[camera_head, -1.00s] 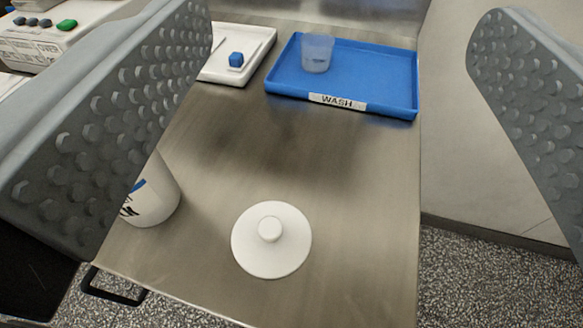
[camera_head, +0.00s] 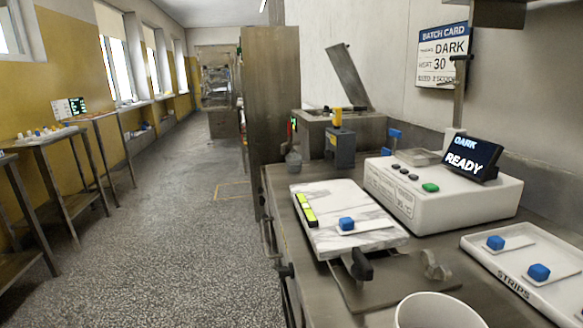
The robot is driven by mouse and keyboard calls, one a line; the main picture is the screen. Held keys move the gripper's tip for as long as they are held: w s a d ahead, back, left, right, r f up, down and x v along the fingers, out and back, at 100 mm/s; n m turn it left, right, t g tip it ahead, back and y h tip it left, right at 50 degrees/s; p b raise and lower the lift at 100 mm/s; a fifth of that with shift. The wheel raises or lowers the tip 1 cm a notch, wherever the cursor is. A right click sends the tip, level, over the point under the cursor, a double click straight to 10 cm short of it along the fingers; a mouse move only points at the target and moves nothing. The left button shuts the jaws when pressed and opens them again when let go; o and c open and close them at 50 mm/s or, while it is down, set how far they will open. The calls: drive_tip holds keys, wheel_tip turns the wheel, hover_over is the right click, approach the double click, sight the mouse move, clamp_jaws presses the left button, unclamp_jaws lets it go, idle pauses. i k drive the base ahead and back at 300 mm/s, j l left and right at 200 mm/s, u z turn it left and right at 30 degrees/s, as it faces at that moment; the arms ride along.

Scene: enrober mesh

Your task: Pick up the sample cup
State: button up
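A white round open container (camera_head: 437,312) is cut off by the bottom edge, with its rim and part of its inside showing. I cannot tell whether it is the sample cup. The translucent cup in the blue WASH tray, seen earlier, is out of view now. No part of my gripper shows, so its opening and anything between its fingers are hidden.
A STRIPS tray (camera_head: 545,297) is at right. Open floor (camera_head: 150,230) lies left.

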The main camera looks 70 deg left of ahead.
sight(294, 162)
drive_tip(key=u, duration=1.8)
